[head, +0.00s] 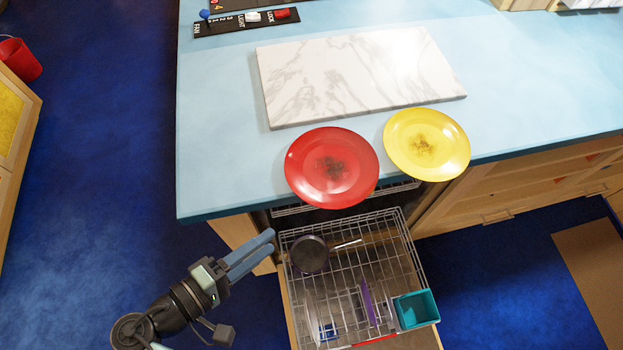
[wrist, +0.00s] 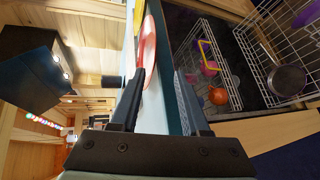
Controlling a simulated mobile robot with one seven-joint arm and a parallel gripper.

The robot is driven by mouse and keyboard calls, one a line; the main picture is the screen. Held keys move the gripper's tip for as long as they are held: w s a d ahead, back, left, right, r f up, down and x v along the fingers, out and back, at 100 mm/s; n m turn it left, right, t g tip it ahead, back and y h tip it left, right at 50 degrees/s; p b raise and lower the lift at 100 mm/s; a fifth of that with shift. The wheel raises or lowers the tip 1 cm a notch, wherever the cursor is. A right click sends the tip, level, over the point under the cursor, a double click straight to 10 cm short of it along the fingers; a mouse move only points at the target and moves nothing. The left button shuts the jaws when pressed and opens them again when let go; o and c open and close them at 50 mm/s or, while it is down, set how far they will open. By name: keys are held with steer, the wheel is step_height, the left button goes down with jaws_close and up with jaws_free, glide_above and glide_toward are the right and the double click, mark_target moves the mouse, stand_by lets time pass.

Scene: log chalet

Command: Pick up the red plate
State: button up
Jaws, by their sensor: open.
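The red plate (head: 332,167) has a dark smudge at its middle and lies on the light blue counter, with its near rim at the counter's front edge. In the wrist view the red plate (wrist: 149,52) shows edge-on beyond the fingers. My gripper (head: 268,245) is open and empty, to the lower left of the plate in the head view, beside the pulled-out dish rack. In the wrist view my gripper (wrist: 162,78) has its two fingers apart, with the counter's edge between them. The plate is not between the fingertips.
A yellow plate (head: 427,144) lies right of the red one. A white marble board (head: 357,76) lies behind both. The wire dish rack (head: 345,275) stands pulled out below the counter, holding a small pan (head: 309,254) and a teal bin (head: 416,309). The counter (head: 222,130) is clear to the left.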

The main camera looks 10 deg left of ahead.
steer(key=p, duration=0.1)
glide_toward(312, 204)
steer(key=x, duration=0.4)
steer(key=p+x, duration=0.1)
steer(key=x, duration=0.4)
steer(key=shift+w+p, duration=0.15)
steer(key=shift+p, duration=0.15)
jaws_close()
steer(key=shift+f, duration=0.1)
stand_by(0.9)
